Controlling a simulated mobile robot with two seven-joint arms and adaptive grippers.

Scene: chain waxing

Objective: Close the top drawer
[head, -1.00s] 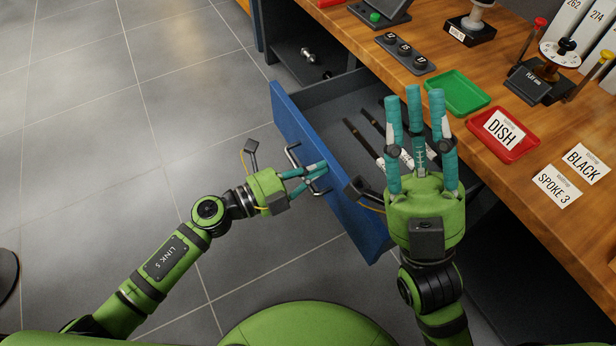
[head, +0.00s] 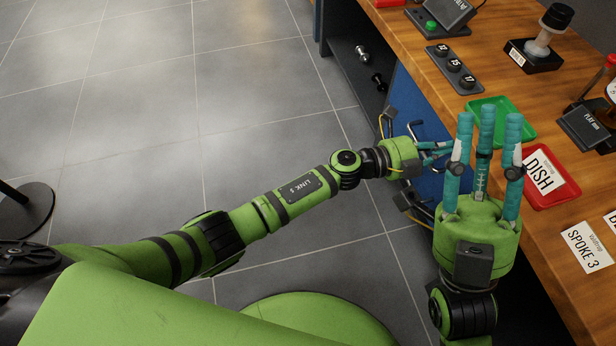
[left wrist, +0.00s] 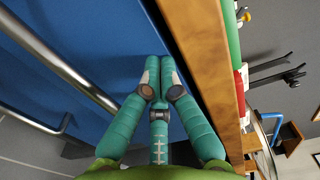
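The blue top drawer front (head: 432,122) sits under the bench edge in the head view, with no drawer inside showing. Whether it is fully flush I cannot tell. In the left wrist view the drawer front (left wrist: 95,45) fills the upper left, with its metal handle (left wrist: 66,62) to the left of my fingers. My left gripper (head: 446,150) is at the front; its fingers (left wrist: 158,72) are together, empty, with the tips at or very near the blue face beside the wood edge. My right gripper (head: 488,118) is open and empty, fingers pointing up, in front of the bench edge.
A dark open shelf (head: 362,75) lies beyond the drawer.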

